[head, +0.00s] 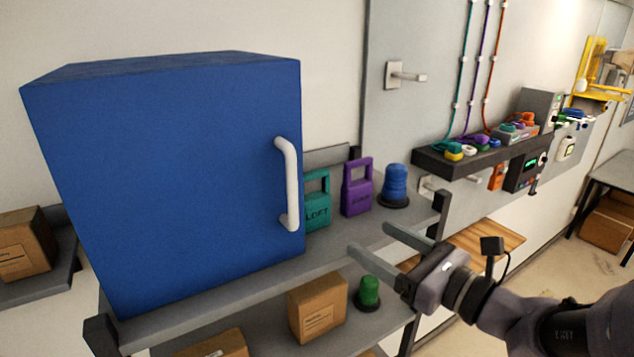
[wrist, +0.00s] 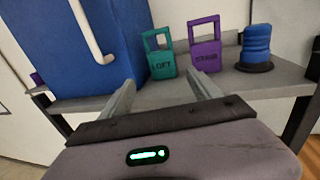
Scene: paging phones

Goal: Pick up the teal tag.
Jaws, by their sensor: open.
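The teal tag (head: 316,213) stands upright on the grey shelf, with a loop handle on top and "LOFT" on its face. In the wrist view the teal tag (wrist: 161,65) shows whole, ahead of my gripper and roughly between the fingers. A purple tag (head: 356,190) stands just right of it, also in the wrist view (wrist: 205,55). My gripper (head: 372,247) is open and empty, in front of the shelf and apart from both tags.
The big blue cabinet (head: 170,170) with a white handle (head: 288,185) stands close left of the teal tag. A blue cylinder (head: 395,185) on a dark base stands right of the purple tag. A brown box (head: 318,307) and green cylinder (head: 369,292) sit lower.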

